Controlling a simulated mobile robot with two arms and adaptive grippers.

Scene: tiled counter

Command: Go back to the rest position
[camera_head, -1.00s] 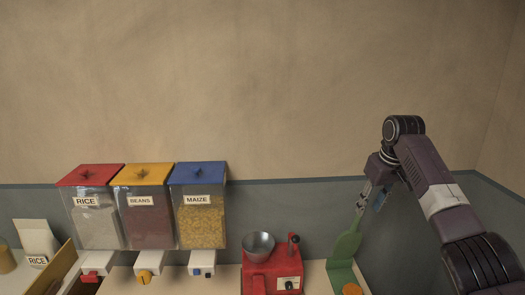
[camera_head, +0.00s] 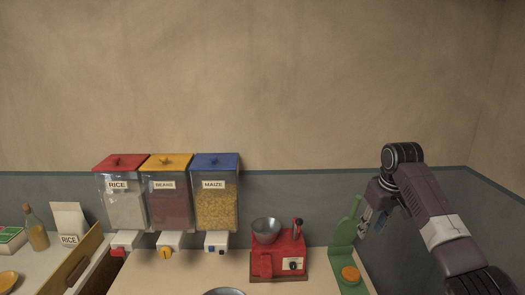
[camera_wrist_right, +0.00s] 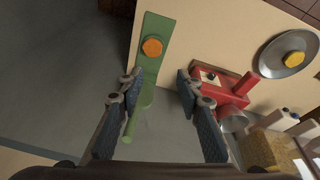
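My right gripper (camera_head: 368,220) hangs from its bent arm at the right side of the head view, in front of the wall and just right of the green stand (camera_head: 341,238). In the right wrist view its two fingers (camera_wrist_right: 157,84) are spread apart, with nothing held between them. The green stand (camera_wrist_right: 153,68), with an orange round part (camera_wrist_right: 151,47), shows beyond and between the fingers. I cannot tell how far the fingers are from it. My left gripper is in neither view.
Rice (camera_head: 124,210), beans (camera_head: 171,207) and maize (camera_head: 216,206) dispensers hang on the wall. A red grinder (camera_head: 285,258) with a metal bowl stands left of the green stand. A metal plate (camera_wrist_right: 274,62) holding an orange piece lies on the counter. A bottle (camera_head: 37,232) and rice bag stand left.

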